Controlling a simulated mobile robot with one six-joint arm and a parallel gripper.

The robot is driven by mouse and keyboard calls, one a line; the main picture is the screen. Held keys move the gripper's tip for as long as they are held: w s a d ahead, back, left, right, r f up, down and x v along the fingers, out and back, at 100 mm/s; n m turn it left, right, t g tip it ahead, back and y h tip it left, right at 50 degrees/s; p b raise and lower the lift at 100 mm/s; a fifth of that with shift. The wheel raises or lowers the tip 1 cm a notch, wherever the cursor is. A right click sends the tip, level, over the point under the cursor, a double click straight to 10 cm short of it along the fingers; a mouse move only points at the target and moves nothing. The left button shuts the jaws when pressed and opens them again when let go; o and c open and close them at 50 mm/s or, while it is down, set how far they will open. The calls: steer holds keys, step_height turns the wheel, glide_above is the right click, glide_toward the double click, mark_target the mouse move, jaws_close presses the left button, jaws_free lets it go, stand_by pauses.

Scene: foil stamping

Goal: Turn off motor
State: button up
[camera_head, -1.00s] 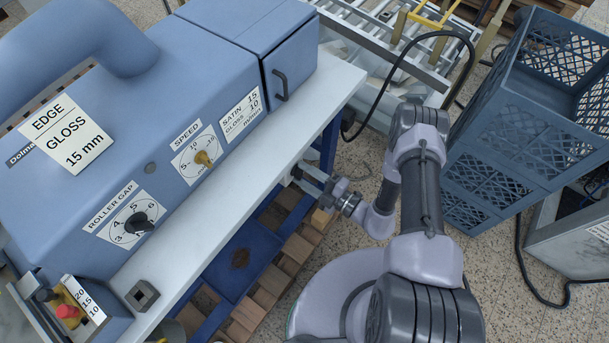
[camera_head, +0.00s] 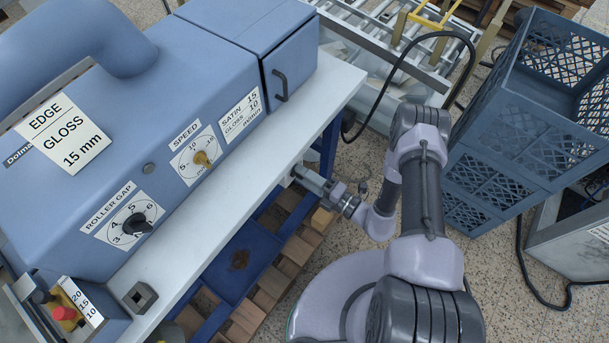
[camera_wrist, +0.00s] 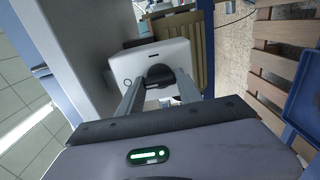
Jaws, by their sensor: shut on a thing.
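A light grey switch box (camera_wrist: 128,62) with a dark rotary knob (camera_wrist: 159,72) shows in the wrist view. My gripper (camera_wrist: 160,80) has one finger on each side of the knob and is shut on it. A small round mark sits on the box face left of the knob. In the head view my gripper (camera_head: 299,174) reaches in at the table's right edge, and the knob is hidden there. The blue machine (camera_head: 215,85) stands on the table (camera_head: 215,195), with a yellow speed knob (camera_head: 202,158) and a black roller gap knob (camera_head: 137,224).
A red button (camera_head: 65,313) sits at the front left, beside a small metal square block (camera_head: 140,296). Stacked blue crates (camera_head: 510,150) stand right of my arm. A black cable (camera_head: 385,85) loops behind my gripper. A wooden pallet (camera_head: 262,300) lies below the table.

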stand_by(0.3)
steer(key=o, duration=1.4)
steer(key=p+v, duration=0.2)
steer(key=v, duration=1.5)
steer(key=shift+s+d, duration=0.15)
steer(key=shift+d, duration=0.05)
